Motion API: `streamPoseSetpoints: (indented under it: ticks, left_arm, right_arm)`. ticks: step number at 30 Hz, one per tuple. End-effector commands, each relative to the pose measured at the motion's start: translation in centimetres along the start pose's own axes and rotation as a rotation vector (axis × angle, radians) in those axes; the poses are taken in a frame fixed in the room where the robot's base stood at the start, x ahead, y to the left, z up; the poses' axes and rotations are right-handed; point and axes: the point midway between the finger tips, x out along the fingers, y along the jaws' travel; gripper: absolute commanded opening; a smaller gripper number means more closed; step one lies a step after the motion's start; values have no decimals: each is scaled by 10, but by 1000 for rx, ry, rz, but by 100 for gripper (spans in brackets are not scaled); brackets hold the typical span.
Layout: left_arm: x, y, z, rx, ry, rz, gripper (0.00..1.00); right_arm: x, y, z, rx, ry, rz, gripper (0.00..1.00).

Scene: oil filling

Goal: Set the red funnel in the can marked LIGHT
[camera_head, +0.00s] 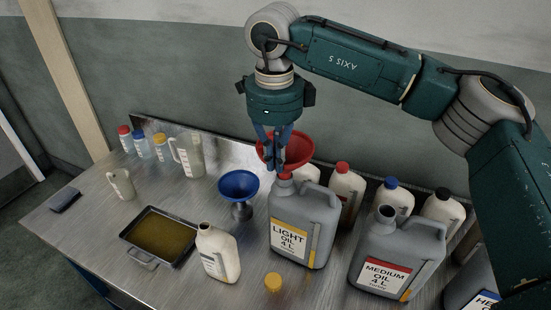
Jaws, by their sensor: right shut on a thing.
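The red funnel (304,147) is at the mouth of the grey can marked LIGHT (293,240), with its bowl facing up. My right gripper (279,168) is shut on the funnel from above and in front, covering part of its bowl and stem. A red lower part of the funnel (285,176) shows right at the can's neck. I cannot tell how deep the spout sits in the opening. The can stands upright on the bench. My left gripper is not in view.
A blue funnel (238,184) stands left of the can. A grey MEDIUM can (386,274) stands at right. Several capped bottles (346,187) stand behind.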

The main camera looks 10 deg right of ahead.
Motion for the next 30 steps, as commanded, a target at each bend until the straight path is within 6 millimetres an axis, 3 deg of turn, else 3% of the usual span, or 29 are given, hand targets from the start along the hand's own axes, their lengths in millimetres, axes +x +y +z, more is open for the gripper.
streamPoseSetpoints:
  ticks: [27,30]
  left_arm:
    - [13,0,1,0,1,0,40]
    - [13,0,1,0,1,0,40]
  right_arm:
    - [17,1,0,0,0,0,0]
    - [17,1,0,0,0,0,25]
